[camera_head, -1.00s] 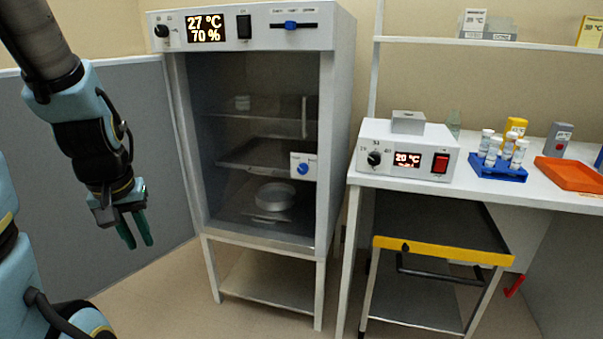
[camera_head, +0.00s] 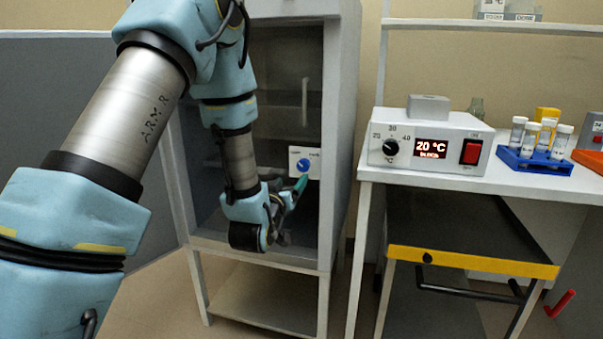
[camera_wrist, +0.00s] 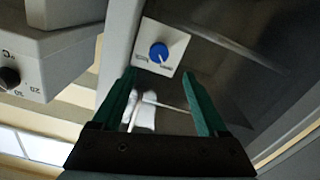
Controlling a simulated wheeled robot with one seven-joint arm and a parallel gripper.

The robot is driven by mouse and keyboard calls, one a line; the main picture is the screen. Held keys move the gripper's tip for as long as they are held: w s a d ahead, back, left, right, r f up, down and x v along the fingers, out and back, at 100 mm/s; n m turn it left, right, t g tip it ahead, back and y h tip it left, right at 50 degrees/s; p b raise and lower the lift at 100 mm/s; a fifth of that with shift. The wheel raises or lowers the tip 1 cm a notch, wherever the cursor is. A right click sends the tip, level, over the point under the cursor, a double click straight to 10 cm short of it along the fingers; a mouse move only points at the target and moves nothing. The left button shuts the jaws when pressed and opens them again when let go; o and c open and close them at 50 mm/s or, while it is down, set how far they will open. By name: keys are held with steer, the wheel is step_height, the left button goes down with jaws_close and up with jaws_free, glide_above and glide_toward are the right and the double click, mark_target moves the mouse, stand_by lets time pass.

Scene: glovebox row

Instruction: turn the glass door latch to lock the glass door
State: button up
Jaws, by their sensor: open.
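The glass door latch is a blue knob (camera_head: 303,165) on a white plate (camera_head: 295,173) at the right edge of the cabinet's glass door (camera_head: 283,100). The knob also shows in the wrist view (camera_wrist: 158,52), on its plate beyond the fingertips. My gripper (camera_head: 298,188) is in front of the glass, just below the knob. In the wrist view my gripper (camera_wrist: 160,80) has its two green fingers apart with nothing held between them. The knob appears ahead of the gap and clear of both fingers. The small lettering on the plate is too blurred to read.
A heating unit (camera_head: 432,150) with a 20 °C display stands on the white bench (camera_head: 385,174) right of the cabinet. A blue rack (camera_head: 533,162) of vials is farther right. A yellow-edged cart (camera_head: 470,262) stands beneath the bench. My arm covers the cabinet's upper left.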

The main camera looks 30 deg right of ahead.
mark_target(302, 166)
steer(key=p+x, duration=0.2)
steer(key=x, duration=0.8)
steer(key=shift+w+d, duration=0.25)
steer(key=shift+d, duration=0.1)
jaws_close()
